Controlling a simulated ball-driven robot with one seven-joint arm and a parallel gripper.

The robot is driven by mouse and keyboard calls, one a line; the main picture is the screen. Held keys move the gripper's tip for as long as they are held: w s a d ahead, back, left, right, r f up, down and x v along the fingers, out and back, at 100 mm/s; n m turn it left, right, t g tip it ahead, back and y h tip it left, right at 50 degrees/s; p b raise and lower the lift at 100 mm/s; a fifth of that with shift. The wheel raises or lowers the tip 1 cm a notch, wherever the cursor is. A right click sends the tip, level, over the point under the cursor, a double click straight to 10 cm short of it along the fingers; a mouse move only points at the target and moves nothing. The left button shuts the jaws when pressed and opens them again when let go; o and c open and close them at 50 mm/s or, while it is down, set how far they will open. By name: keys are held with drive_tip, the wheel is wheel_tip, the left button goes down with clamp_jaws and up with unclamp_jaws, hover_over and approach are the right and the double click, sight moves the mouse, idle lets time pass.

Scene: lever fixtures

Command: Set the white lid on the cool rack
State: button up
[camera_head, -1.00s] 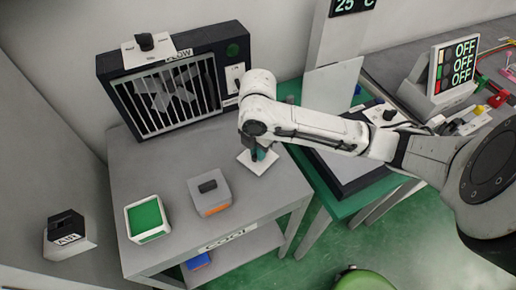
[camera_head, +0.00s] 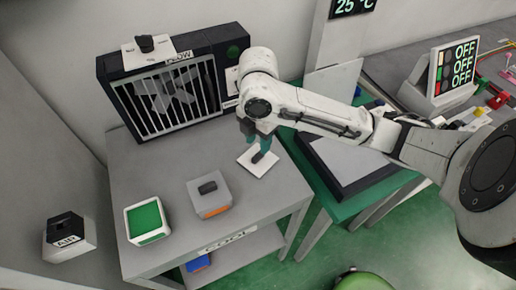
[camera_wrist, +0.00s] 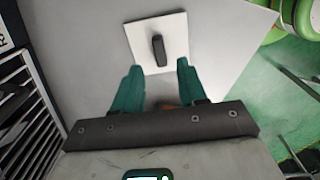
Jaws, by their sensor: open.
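The white lid (camera_head: 257,165) is a flat square plate with a dark upright handle. It lies on the grey top of the cool rack (camera_head: 150,178), near its right edge. My gripper (camera_head: 257,147) is open close above the lid, and its teal fingers partly hide the handle in the head view. In the wrist view the lid (camera_wrist: 175,32) lies beyond the open fingertips of my gripper (camera_wrist: 159,68). The handle stands roughly in line with the gap, and the fingers show clear of it.
A green-topped white box (camera_head: 147,221) and a grey box with a dark handle (camera_head: 210,193) stand on the rack's front part. A dark barred fan unit (camera_head: 170,90) stands at the back. A green table (camera_head: 385,190) adjoins on the right.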

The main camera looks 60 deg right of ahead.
sight(258, 155)
wheel_tip(258, 155, up, 7)
drive_tip(key=shift+p, duration=0.3)
